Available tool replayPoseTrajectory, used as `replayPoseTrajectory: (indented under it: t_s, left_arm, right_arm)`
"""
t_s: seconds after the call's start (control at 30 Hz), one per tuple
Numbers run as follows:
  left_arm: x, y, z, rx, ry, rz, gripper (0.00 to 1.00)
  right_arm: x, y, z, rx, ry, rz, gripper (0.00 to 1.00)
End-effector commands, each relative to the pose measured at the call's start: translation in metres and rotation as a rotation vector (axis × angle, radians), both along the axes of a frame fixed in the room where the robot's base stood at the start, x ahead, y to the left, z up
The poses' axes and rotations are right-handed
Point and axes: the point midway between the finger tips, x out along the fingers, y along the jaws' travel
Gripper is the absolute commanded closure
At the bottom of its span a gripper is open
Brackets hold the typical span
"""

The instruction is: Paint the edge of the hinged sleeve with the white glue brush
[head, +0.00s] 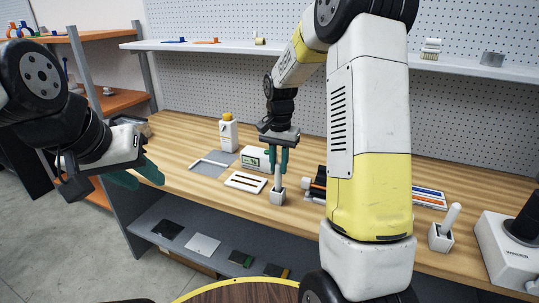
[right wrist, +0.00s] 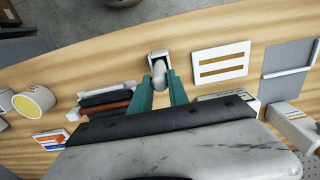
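A white brush (right wrist: 159,72) stands upright in a small white holder (head: 277,198) on the bench. My right gripper (head: 278,162) points down over it, its teal fingers closed on the handle from both sides; the bristles are hidden in the holder. A dark split piece with an orange-brown bar, seemingly the hinged sleeve (right wrist: 105,103), lies just left of the brush in the right wrist view; in the head view (head: 318,186) my right arm partly covers it. My left gripper (head: 140,177) is off the bench's left end, fingers apart and empty.
A second white-handled tool (head: 452,217) stands in a holder at the right, beside a white machine (head: 505,252). A slab with two brown strips (head: 245,182), a grey mat (head: 207,166), a white box (head: 256,157) and a yellow-capped bottle (head: 228,133) stand left of the brush.

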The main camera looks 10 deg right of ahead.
Motion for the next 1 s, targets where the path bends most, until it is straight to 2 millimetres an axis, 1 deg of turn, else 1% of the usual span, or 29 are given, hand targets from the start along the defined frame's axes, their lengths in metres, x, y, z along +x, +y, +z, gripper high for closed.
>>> replayPoseTrajectory:
  t_s: [0.1, 0.13, 0.2, 0.23, 0.47, 0.57, 1.0]
  left_arm:
    - [0.000, 0.000, 0.000, 0.000, 0.000, 0.000, 0.64]
    - [0.000, 0.000, 0.000, 0.000, 0.000, 0.000, 0.64]
    - [0.000, 0.000, 0.000, 0.000, 0.000, 0.000, 0.64]
    - [0.000, 0.000, 0.000, 0.000, 0.000, 0.000, 0.64]
    - [0.000, 0.000, 0.000, 0.000, 0.000, 0.000, 0.64]
    - [0.000, 0.000, 0.000, 0.000, 0.000, 0.000, 0.64]
    - [0.000, 0.000, 0.000, 0.000, 0.000, 0.000, 0.64]
  right_arm:
    - [0.000, 0.000, 0.000, 0.000, 0.000, 0.000, 1.00]
    - [0.000, 0.000, 0.000, 0.000, 0.000, 0.000, 0.81]
    - [0.000, 0.000, 0.000, 0.000, 0.000, 0.000, 0.95]
    - [0.000, 0.000, 0.000, 0.000, 0.000, 0.000, 1.00]
    - [0.000, 0.000, 0.001, 0.000, 0.000, 0.000, 1.00]
    - [0.000, 0.000, 0.004, 0.001, -0.001, 0.000, 1.00]
    - [0.001, 0.001, 0.039, 0.001, -0.002, 0.000, 1.00]
